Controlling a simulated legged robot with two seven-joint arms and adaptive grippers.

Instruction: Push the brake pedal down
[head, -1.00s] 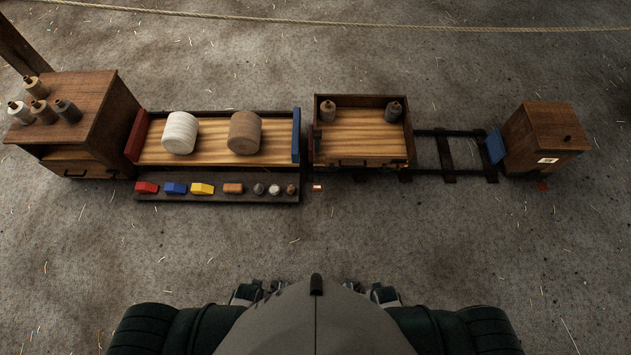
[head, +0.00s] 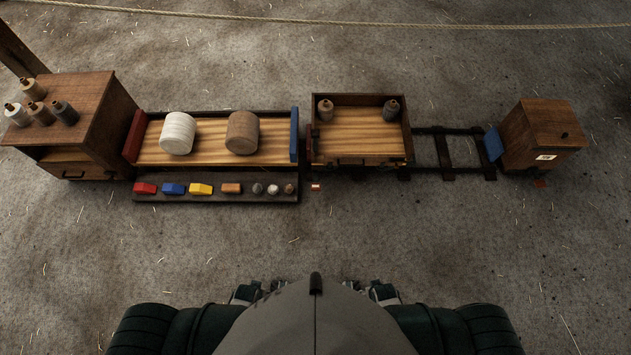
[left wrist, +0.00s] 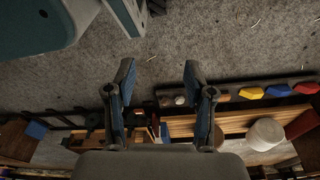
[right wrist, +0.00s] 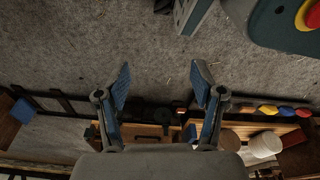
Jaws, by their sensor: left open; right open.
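A wooden wagon (head: 360,134) stands on the dark track in the head view. A small dark part (head: 314,136) shows at its left end; I cannot tell whether it is the brake pedal. A small red and white marker (head: 315,188) lies on the floor by the wagon's front left corner. My left gripper (left wrist: 158,84) is open and empty, with its fingers apart above the floor. My right gripper (right wrist: 161,86) is also open and empty. Both are apart from the wagon, low in the head view and mostly hidden by my body.
A bed with two spools (head: 178,133) stands left of the wagon. Its front ledge (head: 220,197) holds coloured blocks and small knobs. A cabinet (head: 83,115) with bottles is far left. A wooden box (head: 541,137) ends the track (head: 445,152) at right. The floor in front is clear.

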